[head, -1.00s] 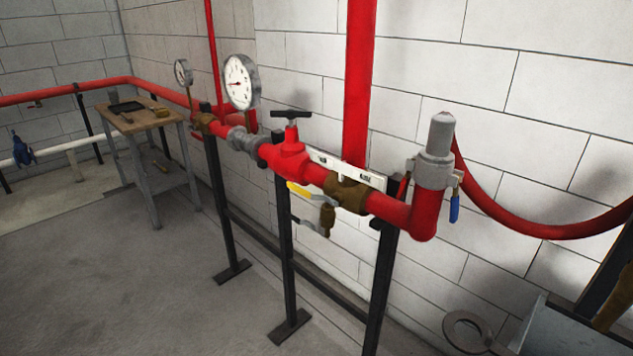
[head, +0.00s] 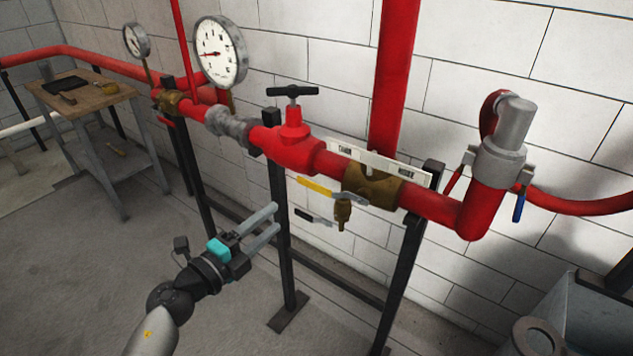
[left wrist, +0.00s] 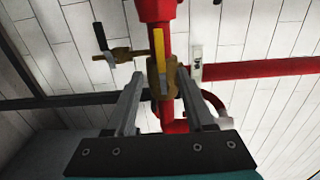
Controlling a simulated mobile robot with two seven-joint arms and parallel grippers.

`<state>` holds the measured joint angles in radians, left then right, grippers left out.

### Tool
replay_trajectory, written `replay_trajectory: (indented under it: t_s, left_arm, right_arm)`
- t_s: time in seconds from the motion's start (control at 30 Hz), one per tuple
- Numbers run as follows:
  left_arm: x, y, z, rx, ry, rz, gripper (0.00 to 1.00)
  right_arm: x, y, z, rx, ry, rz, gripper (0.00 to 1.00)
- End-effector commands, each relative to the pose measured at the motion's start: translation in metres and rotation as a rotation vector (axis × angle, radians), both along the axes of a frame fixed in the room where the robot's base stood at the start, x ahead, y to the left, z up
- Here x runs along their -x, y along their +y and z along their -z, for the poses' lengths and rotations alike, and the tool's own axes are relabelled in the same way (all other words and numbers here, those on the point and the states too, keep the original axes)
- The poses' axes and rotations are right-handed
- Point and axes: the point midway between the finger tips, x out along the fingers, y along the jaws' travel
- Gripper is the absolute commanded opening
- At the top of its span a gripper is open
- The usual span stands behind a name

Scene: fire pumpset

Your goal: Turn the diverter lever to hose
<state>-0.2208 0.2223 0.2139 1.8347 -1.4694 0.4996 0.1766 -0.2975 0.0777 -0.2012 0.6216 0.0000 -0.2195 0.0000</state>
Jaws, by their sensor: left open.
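The lever with a yellow handle (head: 315,187) sits on the front of the brass valve body (head: 372,184) in the red pipe. Its handle points left in the head view. A white label plate (head: 375,164) is behind the valve; its lettering is too small to read. My left gripper (head: 276,219) is open and empty, below and left of the yellow handle and apart from it. In the left wrist view the yellow handle (left wrist: 159,45) shows beyond and between the open fingers (left wrist: 160,78). My right gripper is not in view.
A smaller black-handled lever (head: 312,217) hangs below by a brass tap (head: 342,214). A black stand post (head: 282,240) is close to my left fingers. A red handwheel valve (head: 294,130) is above left. A wooden-topped bench (head: 85,97) stands far left.

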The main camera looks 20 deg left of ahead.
Motion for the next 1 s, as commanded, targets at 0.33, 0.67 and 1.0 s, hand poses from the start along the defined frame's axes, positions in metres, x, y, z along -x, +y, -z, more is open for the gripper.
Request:
replay_trajectory:
  t_s: [0.33, 0.67, 1.0]
  left_arm:
    - [-0.052, -0.019, 0.000, 0.006, -0.002, -0.001, 0.54]
    - [-0.102, -0.037, 0.001, 0.007, -0.001, -0.001, 0.54]
    - [-0.132, -0.048, 0.001, 0.005, 0.001, -0.001, 0.54]
  right_arm:
    - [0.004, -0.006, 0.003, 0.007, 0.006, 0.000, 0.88]
    - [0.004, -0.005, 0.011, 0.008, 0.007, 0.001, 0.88]
    - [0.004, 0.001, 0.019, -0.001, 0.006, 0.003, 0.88]
